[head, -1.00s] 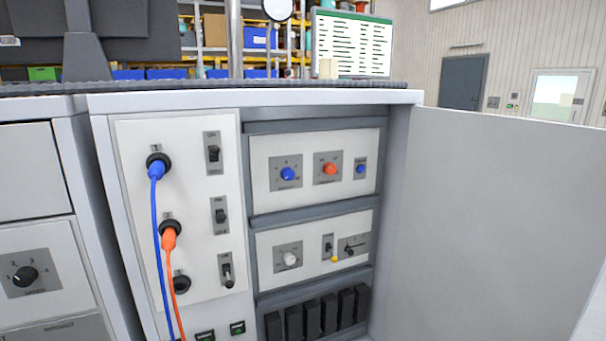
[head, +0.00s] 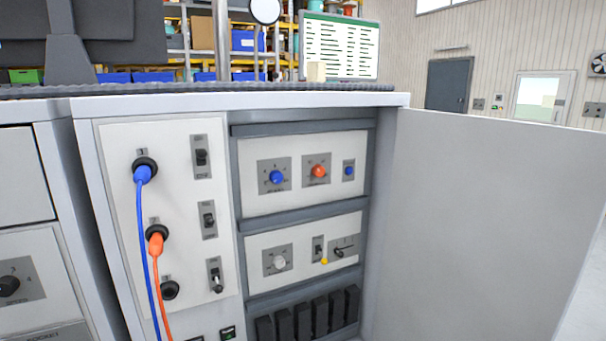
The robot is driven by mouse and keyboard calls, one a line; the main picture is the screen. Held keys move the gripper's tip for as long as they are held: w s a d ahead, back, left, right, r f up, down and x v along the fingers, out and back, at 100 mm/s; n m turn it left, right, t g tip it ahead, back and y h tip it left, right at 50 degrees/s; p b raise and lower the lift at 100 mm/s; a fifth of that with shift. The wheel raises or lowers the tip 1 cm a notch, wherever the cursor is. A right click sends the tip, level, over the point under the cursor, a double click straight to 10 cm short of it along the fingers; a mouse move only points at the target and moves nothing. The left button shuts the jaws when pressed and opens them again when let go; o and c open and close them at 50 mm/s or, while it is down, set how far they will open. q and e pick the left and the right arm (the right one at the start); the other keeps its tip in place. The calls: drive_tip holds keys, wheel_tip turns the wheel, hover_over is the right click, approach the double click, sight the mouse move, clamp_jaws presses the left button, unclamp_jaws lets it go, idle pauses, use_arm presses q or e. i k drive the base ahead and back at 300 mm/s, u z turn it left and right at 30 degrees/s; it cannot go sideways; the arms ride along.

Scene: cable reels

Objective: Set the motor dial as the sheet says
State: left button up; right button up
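The sheet (head: 339,48) with a green top band stands on the bench top; its lines are too small to read. The open cabinet bay holds a blue dial (head: 277,177), a red dial (head: 318,171) and a small blue knob (head: 348,171) on its upper panel. The lower panel has a white dial (head: 279,262), a yellow-tipped lever (head: 323,260) and a black pointer control (head: 343,250). A black dial (head: 9,286) sits on the cabinet at the left edge. I cannot tell which dial is the motor dial, as labels are unreadable. Neither gripper shows.
Blue (head: 143,176) and orange (head: 156,243) cables hang from sockets beside several switches. An open white door (head: 480,220) stands right of the bay. Several black blocks (head: 306,320) fill its bottom. A monitor (head: 110,40) stands on the bench top (head: 230,90).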

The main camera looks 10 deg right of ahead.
sight(275, 176)
drive_tip(key=z, duration=0.65)
drive_tip(key=i, duration=0.6)
drive_tip(key=z, duration=1.9)
drive_tip(key=i, duration=0.8)
drive_tip(key=u, duration=1.7)
